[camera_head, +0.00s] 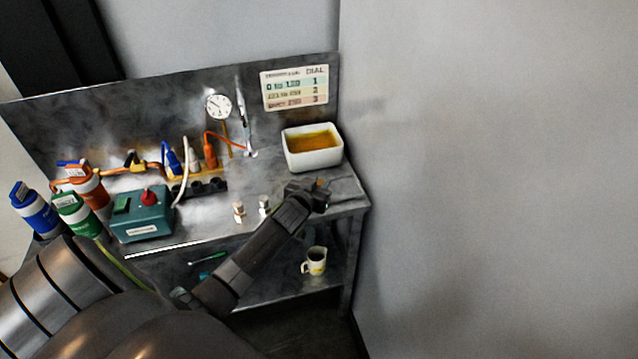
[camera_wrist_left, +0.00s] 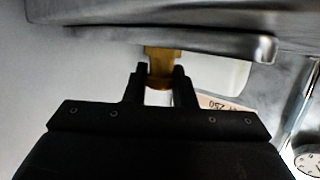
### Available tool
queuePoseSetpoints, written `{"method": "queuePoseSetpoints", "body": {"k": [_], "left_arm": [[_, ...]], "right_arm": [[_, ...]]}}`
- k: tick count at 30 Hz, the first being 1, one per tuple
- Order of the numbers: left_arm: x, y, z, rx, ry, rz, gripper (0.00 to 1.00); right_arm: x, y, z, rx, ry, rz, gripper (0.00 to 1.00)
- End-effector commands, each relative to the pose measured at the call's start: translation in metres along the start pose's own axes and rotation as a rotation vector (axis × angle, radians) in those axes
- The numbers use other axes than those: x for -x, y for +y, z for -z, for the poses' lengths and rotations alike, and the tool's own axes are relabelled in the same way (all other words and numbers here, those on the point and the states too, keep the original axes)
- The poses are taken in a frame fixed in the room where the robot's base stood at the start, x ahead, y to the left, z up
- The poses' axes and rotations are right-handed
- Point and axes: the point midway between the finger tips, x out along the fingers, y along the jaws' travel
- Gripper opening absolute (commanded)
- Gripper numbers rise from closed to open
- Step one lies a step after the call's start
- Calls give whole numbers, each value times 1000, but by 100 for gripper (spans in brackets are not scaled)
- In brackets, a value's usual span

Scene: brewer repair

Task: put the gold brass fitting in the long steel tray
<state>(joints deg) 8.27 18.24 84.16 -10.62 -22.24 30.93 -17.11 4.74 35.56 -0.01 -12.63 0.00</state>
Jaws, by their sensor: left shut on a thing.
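My left gripper (camera_head: 318,193) is at the right front of the steel bench (camera_head: 215,232), in front of the white basin. It is shut on the gold brass fitting (camera_wrist_left: 160,66), which shows between the two fingertips in the left wrist view (camera_wrist_left: 160,84). Only a small gold part of the fitting (camera_head: 319,184) shows in the head view. In the wrist view, a grey steel surface with a rounded edge (camera_wrist_left: 265,48) lies close by the fitting; I cannot tell whether they touch. I cannot make out the long steel tray for sure. My right gripper is out of view.
A white basin (camera_head: 313,160) of amber liquid stands at the back right. Two small fittings (camera_head: 239,211) (camera_head: 264,204) stand near the front edge. A teal box (camera_head: 142,222) and several bottles stand left. A mug (camera_head: 314,262) is on the lower shelf.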

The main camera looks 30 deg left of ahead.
Motion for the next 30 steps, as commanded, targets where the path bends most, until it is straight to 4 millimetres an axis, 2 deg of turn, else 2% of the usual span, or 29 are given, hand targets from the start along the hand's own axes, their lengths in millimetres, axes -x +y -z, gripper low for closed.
{"method": "queuePoseSetpoints", "body": {"k": [6, 7, 12, 23, 30], "left_arm": [[-1, 0, -3, 0, 0, 0, 0], [-1, 0, -3, 0, 0, 0, 26], [-1, 0, -2, 0, 0, 0, 45], [1, 0, 1, 0, -1, 0, 45], [29, 0, -1, 0, -1, 0, 45]], "right_arm": [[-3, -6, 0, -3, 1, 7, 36], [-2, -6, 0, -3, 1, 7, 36], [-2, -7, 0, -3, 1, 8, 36], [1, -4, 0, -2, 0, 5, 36], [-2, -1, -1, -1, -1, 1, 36]]}}
